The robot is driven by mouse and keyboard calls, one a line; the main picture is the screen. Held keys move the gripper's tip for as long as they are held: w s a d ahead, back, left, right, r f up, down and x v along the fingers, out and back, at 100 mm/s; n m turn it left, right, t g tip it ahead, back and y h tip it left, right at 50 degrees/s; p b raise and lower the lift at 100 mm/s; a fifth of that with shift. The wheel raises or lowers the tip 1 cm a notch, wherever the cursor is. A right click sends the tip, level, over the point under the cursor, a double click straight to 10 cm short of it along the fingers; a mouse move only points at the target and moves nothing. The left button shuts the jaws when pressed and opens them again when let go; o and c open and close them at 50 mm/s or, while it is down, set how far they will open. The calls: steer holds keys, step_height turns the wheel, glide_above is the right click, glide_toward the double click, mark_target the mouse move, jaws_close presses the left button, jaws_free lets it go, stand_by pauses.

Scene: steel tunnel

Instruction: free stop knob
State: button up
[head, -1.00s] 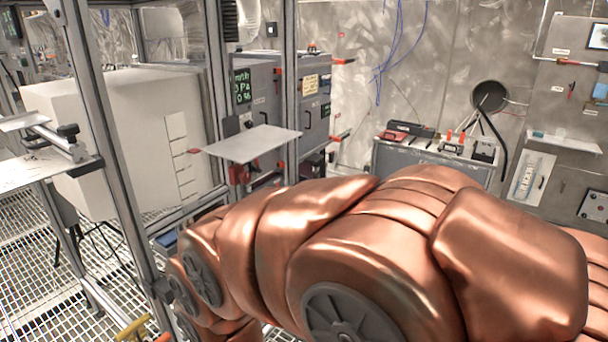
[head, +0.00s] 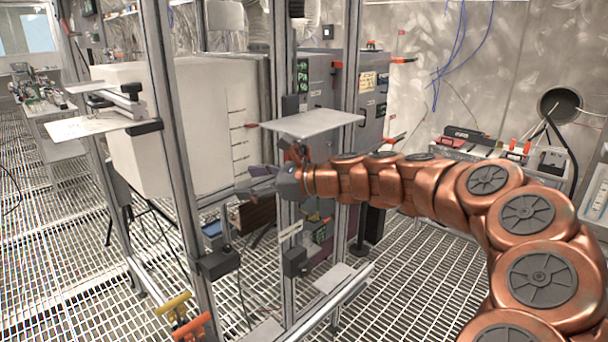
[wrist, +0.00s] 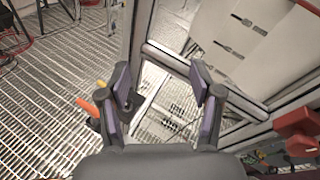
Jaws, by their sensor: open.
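My gripper (head: 252,181) is at the end of my extended copper arm, left of centre in the head view, near the metal frame posts. In the wrist view, my gripper (wrist: 161,82) has its two purple fingers spread apart with nothing between them. I cannot tell for sure which part is the stop knob. A yellow handle (head: 173,304) and an orange handle (head: 192,329) sit low on the frame, below my gripper in the head view. Their ends show left of the fingers in the wrist view. A red part (wrist: 297,128) is at the wrist view's right edge.
Upright metal posts (head: 177,150) stand close to my gripper. A flat grey plate (head: 314,122) is just above my wrist. A large white box (head: 200,110) is behind the posts. A grated floor (head: 70,240) lies open at the left.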

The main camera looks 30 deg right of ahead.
steer(key=w+d+f+m+t+h+b, duration=0.1)
steer(key=d+f+m+t+h, duration=0.15)
steer(key=d+m, duration=0.6)
steer(key=w+d+f+m+t+h+b, duration=0.1)
steer(key=d+m+t+h, duration=0.25)
steer(key=d, duration=0.95)
steer(key=x, duration=0.7)
steer(key=shift+w+a+g+p, duration=0.25)
steer(key=shift+a+g+p, duration=0.05)
steer(key=shift+p, duration=0.15)
steer(key=shift+f, duration=0.1)
steer(key=c, duration=1.2)
steer(key=shift+o, duration=0.2)
